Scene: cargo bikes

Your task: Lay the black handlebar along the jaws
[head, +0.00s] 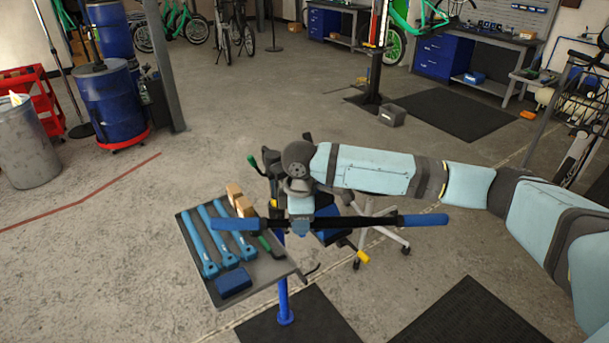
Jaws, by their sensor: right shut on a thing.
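The black handlebar (375,221) has a blue grip at each end and lies roughly level across the view. My right gripper (300,228) points down and is shut on the handlebar near its middle. The bar is above the grey tray (222,293) and its left end overlaps the tray in the view. I cannot clearly make out the jaws; my gripper and wrist hide part of what is behind and below the bar. My left gripper is out of view.
On the tray lie several blue tools (198,240), a dark blue block (234,282) and tan blocks (235,190). A blue post (284,300) stands beside the tray. A wheeled stool (380,235) is behind the bar.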

